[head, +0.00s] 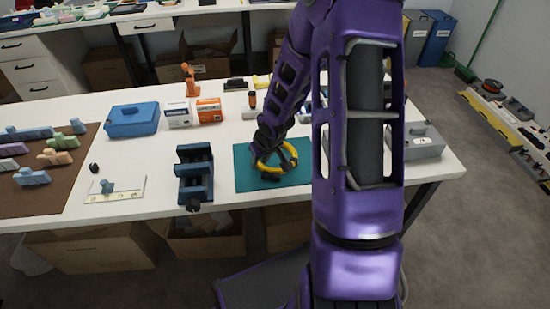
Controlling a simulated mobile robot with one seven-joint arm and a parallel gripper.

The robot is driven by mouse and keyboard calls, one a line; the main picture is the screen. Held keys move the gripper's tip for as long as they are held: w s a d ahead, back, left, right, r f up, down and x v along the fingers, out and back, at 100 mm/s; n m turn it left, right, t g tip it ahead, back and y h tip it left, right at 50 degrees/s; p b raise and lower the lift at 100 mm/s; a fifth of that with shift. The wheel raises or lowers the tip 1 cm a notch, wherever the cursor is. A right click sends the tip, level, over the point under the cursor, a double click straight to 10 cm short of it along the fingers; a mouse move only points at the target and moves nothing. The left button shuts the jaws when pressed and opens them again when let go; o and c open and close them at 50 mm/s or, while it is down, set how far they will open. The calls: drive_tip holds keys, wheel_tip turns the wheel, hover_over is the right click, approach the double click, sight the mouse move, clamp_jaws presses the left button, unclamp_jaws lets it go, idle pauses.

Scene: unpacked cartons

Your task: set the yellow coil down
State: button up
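The yellow coil (270,168) is a ring at the left-middle of the teal mat (247,183) on the white table. My gripper (275,155) is right at the coil, its dark fingers overlapping the ring from above. A dark patch shows just below the ring's near edge. At this size I cannot tell whether the fingers are closed on the ring or whether the coil touches the mat. My purple arm hides the right part of the mat.
A dark blue vise-like device (195,172) stands left of the mat. Behind are a blue case (131,121), small white and orange boxes (209,111) and an orange tool (190,82). A grey case (424,143) stands at the right. A brown mat (62,193) holds several coloured parts.

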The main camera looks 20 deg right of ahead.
clamp_jaws()
